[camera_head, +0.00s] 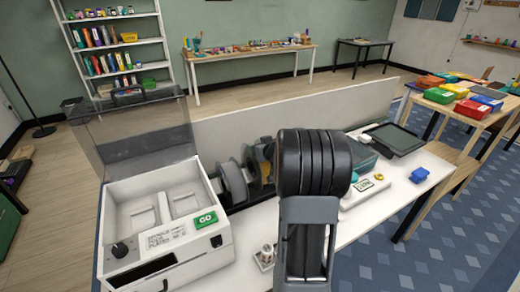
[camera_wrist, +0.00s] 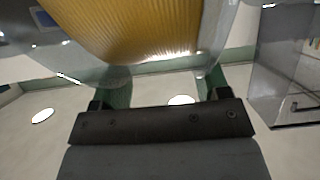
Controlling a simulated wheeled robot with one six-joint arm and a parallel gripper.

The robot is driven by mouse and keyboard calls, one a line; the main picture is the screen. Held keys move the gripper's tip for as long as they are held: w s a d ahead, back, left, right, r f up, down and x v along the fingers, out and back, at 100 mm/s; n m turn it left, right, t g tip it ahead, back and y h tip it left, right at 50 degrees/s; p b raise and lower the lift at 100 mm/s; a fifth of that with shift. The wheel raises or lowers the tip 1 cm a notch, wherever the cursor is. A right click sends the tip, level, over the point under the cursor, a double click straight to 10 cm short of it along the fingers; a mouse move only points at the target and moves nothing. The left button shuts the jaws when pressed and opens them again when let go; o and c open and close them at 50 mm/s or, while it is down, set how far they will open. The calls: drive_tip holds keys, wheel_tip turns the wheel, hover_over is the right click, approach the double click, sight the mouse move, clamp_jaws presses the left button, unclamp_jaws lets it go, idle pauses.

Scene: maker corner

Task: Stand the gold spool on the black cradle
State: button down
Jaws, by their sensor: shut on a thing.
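The gold spool (camera_wrist: 135,28) fills the top of the wrist view, its gold winding between pale see-through flanges. My gripper (camera_wrist: 163,82) is shut on it, with a green finger at each side. In the head view, a bit of gold winding (camera_head: 266,151) shows just left of my arm, which covers the rest and hides my gripper.
A white machine (camera_head: 165,225) with a raised clear lid (camera_head: 130,130) stands close on the left. A low partition (camera_head: 300,107) runs behind the table.

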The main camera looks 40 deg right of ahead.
drive_tip(key=shift+f+b, duration=1.35)
drive_tip(key=shift+b, duration=0.55)
drive_tip(key=shift+f+b, duration=0.45)
drive_tip(key=shift+b, duration=0.8)
drive_tip(key=shift+c, duration=2.1)
unclamp_jaws()
drive_tip(key=o, duration=0.4)
drive_tip(key=shift+f, duration=0.3)
drive_tip(key=b+v, duration=0.1)
drive_tip(key=v, duration=1.3)
